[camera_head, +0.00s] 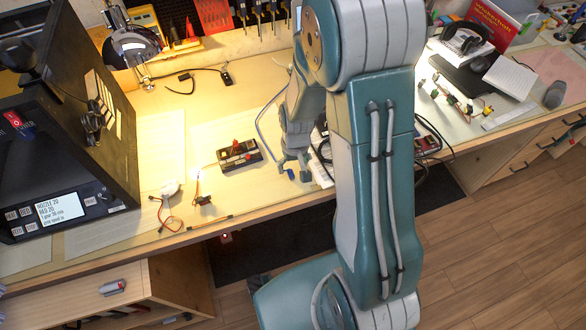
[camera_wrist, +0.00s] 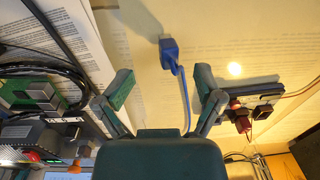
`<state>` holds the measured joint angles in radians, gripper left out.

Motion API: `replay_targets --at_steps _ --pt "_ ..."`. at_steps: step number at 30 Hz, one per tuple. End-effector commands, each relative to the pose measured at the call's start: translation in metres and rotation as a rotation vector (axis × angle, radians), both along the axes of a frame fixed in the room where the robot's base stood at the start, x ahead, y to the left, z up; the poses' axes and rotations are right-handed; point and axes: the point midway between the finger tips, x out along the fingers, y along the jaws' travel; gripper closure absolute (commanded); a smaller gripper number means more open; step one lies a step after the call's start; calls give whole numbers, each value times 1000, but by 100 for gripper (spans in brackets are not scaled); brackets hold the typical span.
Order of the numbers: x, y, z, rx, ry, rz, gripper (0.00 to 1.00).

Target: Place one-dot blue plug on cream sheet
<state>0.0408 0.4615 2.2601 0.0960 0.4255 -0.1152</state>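The blue plug (camera_wrist: 170,48) lies on a pale cream, faintly printed surface (camera_wrist: 235,35) in the wrist view, with its blue cable (camera_wrist: 186,100) running back towards my gripper. Any dot on the plug is too small to tell. My gripper (camera_wrist: 163,88) is open, with its fingers either side of the cable; the plug is beyond the fingertips. In the head view my gripper (camera_head: 294,165) is low over the desk. A blue cable (camera_head: 262,122) curves beside it; the plug itself cannot be made out there. A cream sheet (camera_head: 165,145) lies on the desk at left.
A dark power strip (camera_head: 239,156) with a red plug lies left of my gripper. Black cables (camera_head: 322,150) and electronics (camera_wrist: 35,92) lie on its other side. A black machine (camera_head: 70,140) stands at the left. Bare desk (camera_head: 255,85) shows behind the strip.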

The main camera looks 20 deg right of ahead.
Motion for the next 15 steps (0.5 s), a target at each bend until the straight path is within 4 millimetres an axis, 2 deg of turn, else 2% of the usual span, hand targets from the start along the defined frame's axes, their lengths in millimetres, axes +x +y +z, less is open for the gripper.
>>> replay_targets --at_steps 9,15 --pt "1 -3 64 0 -5 -1 16" --pt "1 -4 91 0 -1 0 16"
